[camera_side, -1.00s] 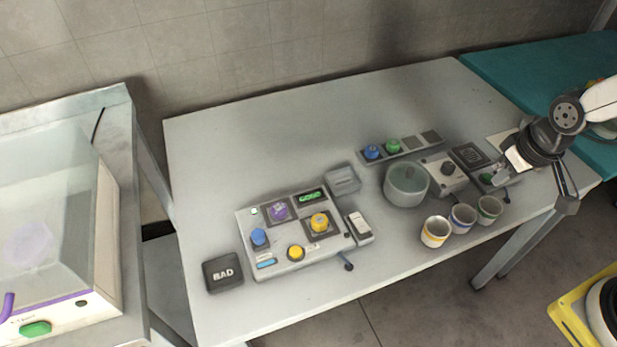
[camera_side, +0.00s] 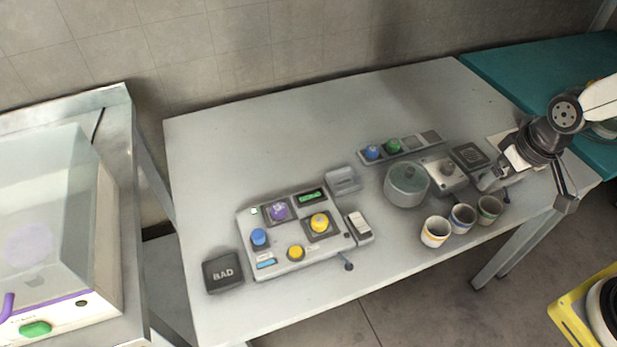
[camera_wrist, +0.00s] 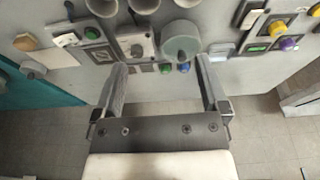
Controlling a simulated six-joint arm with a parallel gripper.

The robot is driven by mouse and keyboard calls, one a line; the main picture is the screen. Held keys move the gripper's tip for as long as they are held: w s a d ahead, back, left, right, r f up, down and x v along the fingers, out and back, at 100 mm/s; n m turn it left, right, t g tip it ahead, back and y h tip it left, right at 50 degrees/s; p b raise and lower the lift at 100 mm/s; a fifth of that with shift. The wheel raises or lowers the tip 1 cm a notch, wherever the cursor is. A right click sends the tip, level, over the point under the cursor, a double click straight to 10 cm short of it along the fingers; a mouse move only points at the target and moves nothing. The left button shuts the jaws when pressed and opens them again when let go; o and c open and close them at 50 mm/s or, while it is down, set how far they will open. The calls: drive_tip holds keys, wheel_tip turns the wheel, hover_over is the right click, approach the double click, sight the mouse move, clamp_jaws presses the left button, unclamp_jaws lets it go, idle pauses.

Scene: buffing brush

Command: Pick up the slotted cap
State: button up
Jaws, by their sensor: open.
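I cannot tell for sure which piece is the slotted cap; no slot is clear at this size. Small round caps in the side view include a blue one (camera_side: 372,152) and a green one (camera_side: 393,146) on a strip at the back, both also in the wrist view. A grey knob (camera_side: 447,169) sits on a small box; the wrist view shows it too (camera_wrist: 136,49). Another green cap (camera_wrist: 92,33) shows in the wrist view. My gripper (camera_wrist: 161,66) is open with nothing between its fingers. In the side view my gripper (camera_side: 528,193) is at the table's right end.
A grey lidded pot (camera_side: 406,184) and three cups (camera_side: 462,218) stand close together left of my gripper. A control panel (camera_side: 290,232) with coloured knobs and a BAD pad (camera_side: 222,272) lie farther left. The table's back left (camera_side: 240,145) is clear.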

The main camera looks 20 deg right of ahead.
drive_tip(key=w+a+f+n+y, duration=0.1)
drive_tip(key=w+a+n, duration=0.3)
drive_tip(key=w+a, duration=0.4)
drive_tip(key=n+g+y, duration=0.1)
drive_tip(key=n+y, duration=0.2)
drive_tip(key=n, duration=0.6)
approach(279, 207)
drive_tip(key=f, duration=0.1)
drive_tip(key=shift+a+f+n, duration=0.15)
drive_tip(key=shift+a+n, duration=0.15)
drive_tip(key=shift+a, duration=0.05)
drive_tip(key=shift+w+f, duration=0.1)
drive_tip(key=shift+x, duration=1.2)
drive_tip(key=shift+x, duration=2.55)
